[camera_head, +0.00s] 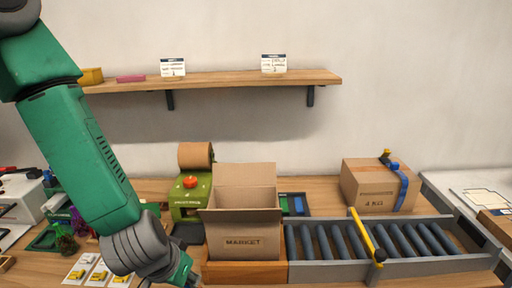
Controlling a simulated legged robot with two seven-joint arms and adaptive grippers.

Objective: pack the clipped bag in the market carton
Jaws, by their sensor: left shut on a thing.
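The open brown carton (242,240) marked MARKET stands on the table at centre, its flaps raised. My left gripper (185,273) is at the bottom edge, just left of the carton and low beside it. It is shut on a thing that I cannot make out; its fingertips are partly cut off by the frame. I cannot pick out the clipped bag in this view. My right gripper is not in view.
A green machine (188,200) with a brown roll stands behind the carton's left. A roller conveyor (330,242) with a yellow bar (363,232) runs right of it. A closed 4 KG box (375,187) stands behind the conveyor. Cards (82,268) lie at left; a shelf (220,78) hangs above.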

